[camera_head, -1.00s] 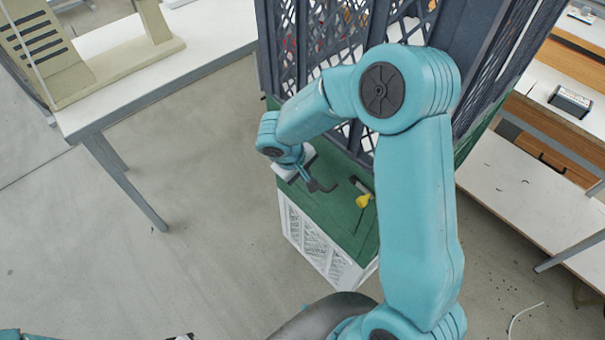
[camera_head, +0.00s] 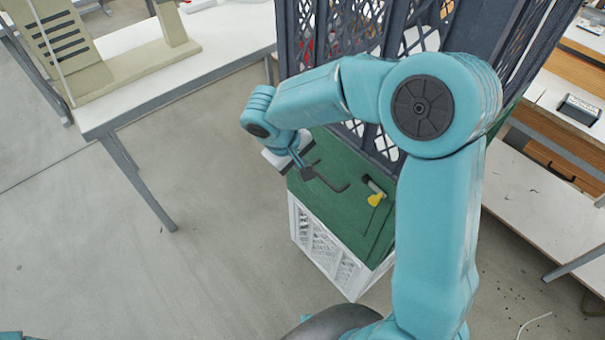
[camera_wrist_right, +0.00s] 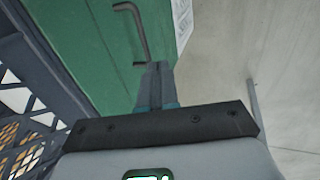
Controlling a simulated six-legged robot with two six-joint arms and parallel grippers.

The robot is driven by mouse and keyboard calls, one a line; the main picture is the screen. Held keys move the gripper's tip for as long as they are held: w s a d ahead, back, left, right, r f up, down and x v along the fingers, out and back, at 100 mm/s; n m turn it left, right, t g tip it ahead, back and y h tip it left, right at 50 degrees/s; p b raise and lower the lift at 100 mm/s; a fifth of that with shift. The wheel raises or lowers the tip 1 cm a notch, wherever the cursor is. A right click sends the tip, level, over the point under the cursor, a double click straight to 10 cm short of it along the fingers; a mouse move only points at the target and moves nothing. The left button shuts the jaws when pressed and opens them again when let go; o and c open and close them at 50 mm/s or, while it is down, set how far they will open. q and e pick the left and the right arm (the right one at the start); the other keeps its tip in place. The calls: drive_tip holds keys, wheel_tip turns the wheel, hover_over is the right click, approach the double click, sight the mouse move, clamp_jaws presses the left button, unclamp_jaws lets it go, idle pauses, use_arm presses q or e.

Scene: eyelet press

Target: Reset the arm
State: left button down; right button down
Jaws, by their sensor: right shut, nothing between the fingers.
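My right gripper (camera_head: 307,173) hangs over the left part of a green board (camera_head: 345,225). It is shut and empty, and its closed fingers (camera_wrist_right: 155,80) also show in the right wrist view. Most of the right arm crosses the head view. My left gripper is out of view.
A yellow-headed item (camera_head: 376,199) lies right of the hex key. A tall dark lattice crate (camera_head: 305,40) stands at the board's back. A white lattice crate (camera_head: 325,250) is beneath the board. A white table (camera_head: 215,40) stands left; shelves (camera_head: 545,205) stand right. Open floor lies left.

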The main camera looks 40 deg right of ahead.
drive_tip(key=shift+v, duration=1.15)
drive_tip(key=s+a+f+m+y, duration=0.1)
drive_tip(key=s+a+f+y, duration=0.1)
drive_tip(key=s+a+f, duration=0.3)
drive_tip(key=s+a+f+m+y, duration=0.1)
drive_tip(key=s+a+f+y, duration=0.2)
drive_tip(key=f, duration=1)
drive_tip(key=s+a+f+y, duration=0.3)
drive_tip(key=s+a+f, duration=0.4)
drive_tip(key=s+f, duration=0.1)
drive_tip(key=shift+a+f+m, duration=0.2)
drive_tip(key=shift+f+m, duration=0.2)
drive_tip(key=shift+f, duration=0.15)
drive_tip(key=shift+s+d+f, duration=0.1)
drive_tip(key=shift+f, duration=0.05)
